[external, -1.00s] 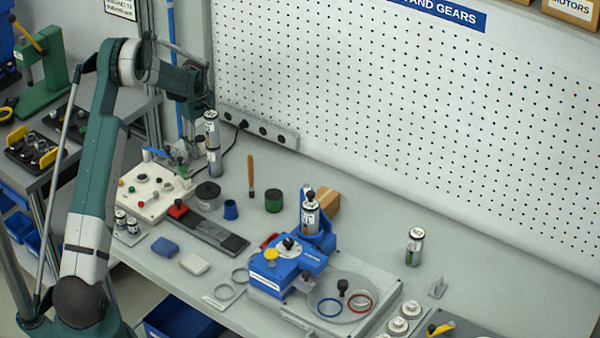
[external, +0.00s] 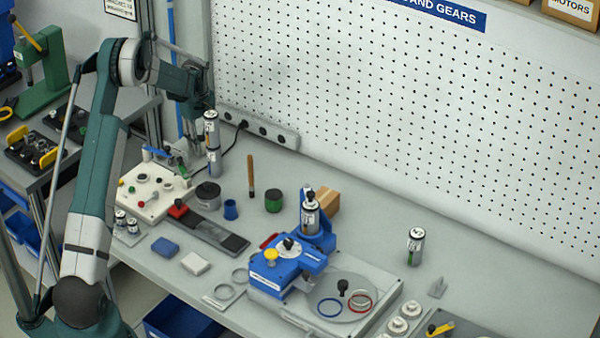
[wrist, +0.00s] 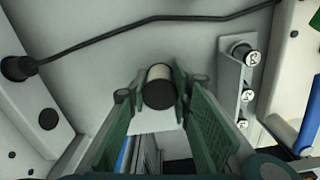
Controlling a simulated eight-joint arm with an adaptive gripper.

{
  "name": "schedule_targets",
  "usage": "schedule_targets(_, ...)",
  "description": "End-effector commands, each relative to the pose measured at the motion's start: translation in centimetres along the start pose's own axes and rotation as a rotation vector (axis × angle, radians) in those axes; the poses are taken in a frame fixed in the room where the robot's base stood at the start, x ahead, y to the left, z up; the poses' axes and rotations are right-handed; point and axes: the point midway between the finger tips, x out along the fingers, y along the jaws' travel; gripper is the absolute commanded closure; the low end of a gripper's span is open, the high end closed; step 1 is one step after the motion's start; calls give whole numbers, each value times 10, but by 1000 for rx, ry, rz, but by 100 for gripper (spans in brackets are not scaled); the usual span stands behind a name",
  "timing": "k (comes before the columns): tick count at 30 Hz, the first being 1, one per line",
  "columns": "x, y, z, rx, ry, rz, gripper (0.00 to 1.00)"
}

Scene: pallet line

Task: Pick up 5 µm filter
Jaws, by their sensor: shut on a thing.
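My gripper (wrist: 160,92) is shut on a small cylinder (wrist: 159,85) with a dark round end and a pale metal side, seen between the green fingertips in the wrist view. No label on it can be read, so I cannot tell from print that it is the 5 µm filter. In the external view my gripper (external: 181,158) is low at the back left, behind the white control panel (external: 150,193). The held cylinder cannot be made out clearly there.
A blue fixture (external: 285,265) holds a silver canister (external: 310,217). Another canister (external: 415,247) stands alone at right, with clear bench around it.

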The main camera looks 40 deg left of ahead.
Motion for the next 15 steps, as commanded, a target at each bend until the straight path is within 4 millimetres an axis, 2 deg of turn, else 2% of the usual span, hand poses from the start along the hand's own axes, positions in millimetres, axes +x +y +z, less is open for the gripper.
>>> schedule_targets(8,-12,0,0,0,0,0,86)
schedule_targets(15,-43,0,0,0,0,0,86)
